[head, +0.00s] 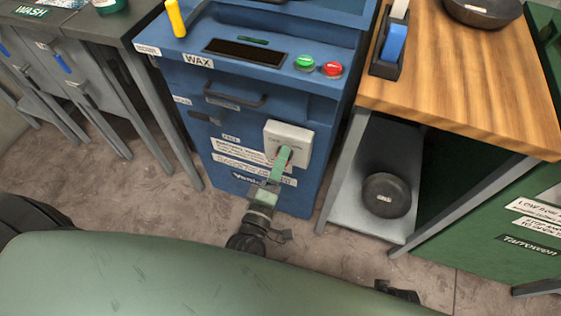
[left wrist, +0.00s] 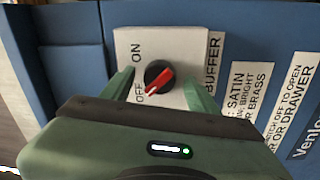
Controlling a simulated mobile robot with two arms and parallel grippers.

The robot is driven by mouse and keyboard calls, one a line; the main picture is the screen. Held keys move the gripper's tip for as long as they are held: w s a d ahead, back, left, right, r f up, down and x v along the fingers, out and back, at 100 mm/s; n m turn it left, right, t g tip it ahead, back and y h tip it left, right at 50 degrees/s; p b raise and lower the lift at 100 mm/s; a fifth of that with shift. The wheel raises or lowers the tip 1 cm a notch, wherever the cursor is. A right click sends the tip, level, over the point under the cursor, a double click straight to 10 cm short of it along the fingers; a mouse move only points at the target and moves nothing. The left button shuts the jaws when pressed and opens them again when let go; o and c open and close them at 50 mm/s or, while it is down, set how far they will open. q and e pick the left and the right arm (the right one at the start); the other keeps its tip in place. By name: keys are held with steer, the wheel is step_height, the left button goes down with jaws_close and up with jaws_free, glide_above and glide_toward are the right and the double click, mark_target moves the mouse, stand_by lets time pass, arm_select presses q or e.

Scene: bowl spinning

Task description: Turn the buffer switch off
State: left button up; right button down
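In the head view the plate (head: 300,140) is on the front of the blue machine (head: 235,125), with the knob hidden by my gripper. My left gripper (left wrist: 161,82) is open, with one green finger on each side of the knob and visible gaps between. It also shows in the head view (head: 283,155), in front of the plate. My right gripper is not seen.
Above the plate are a green button (head: 305,62) and a red button (head: 332,69). A handle (head: 235,98) sticks out left of it. A wooden-topped bench (head: 470,75) stands at right, with a dark round object (head: 387,195) on its lower shelf.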

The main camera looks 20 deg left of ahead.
arm_select(q)
steer(key=s, duration=0.7)
steer(key=shift+s+f, duration=0.25)
steer(key=shift+s, duration=0.15)
steer(key=shift+a, duration=0.1)
